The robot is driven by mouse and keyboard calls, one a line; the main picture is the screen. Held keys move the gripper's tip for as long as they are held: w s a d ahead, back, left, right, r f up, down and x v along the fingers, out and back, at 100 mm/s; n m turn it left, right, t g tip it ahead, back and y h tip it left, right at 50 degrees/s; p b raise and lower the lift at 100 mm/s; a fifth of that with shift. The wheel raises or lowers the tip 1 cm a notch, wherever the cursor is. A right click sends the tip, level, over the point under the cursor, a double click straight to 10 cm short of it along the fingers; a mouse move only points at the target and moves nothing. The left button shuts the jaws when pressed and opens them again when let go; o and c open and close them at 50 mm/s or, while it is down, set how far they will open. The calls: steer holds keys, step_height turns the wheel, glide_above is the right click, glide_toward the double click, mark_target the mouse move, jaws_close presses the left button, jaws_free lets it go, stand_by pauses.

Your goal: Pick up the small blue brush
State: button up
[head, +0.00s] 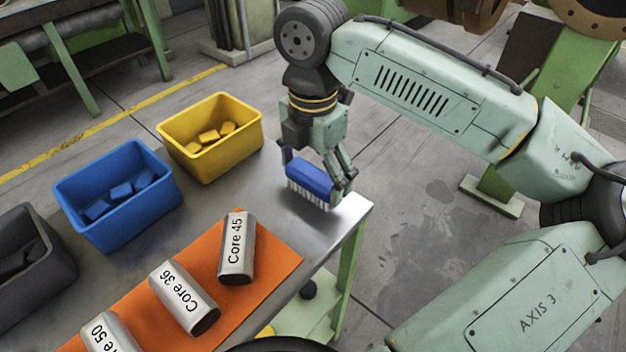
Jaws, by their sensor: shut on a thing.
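The small blue brush (309,178) has a blue back and pale bristles pointing down. It is at the far right corner of the metal table (215,190). My gripper (318,172) is above the table corner, with its fingers shut on the brush from above. One finger shows at the brush's right end and part of the other at its left end. The bristles are at or just above the table top; I cannot tell whether they touch it.
Yellow (210,140), blue (120,190) and dark grey (30,262) bins with small pieces stand along the table's left side. Metal cores, including Core 45 (237,250) and Core 36 (184,298), lie on an orange mat (272,275). Bare table surrounds the brush; the table edge is close on its right.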

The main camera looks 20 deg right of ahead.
mark_target(317, 174)
steer(key=shift+c, duration=1.4)
steer(key=shift+r, duration=0.15)
steer(key=shift+r, duration=0.65)
steer(key=shift+s+d+r+b, duration=0.15)
steer(key=shift+r+b, duration=0.1)
steer(key=shift+r, duration=0.25)
steer(key=shift+d+r+b, duration=0.15)
steer(key=shift+r+b, duration=0.1)
steer(key=shift+r, duration=0.2)
steer(key=s+d+r+b, duration=0.1)
steer(key=s+d, duration=0.8)
steer(key=d, duration=0.3)
steer(key=shift+s+r, duration=0.3)
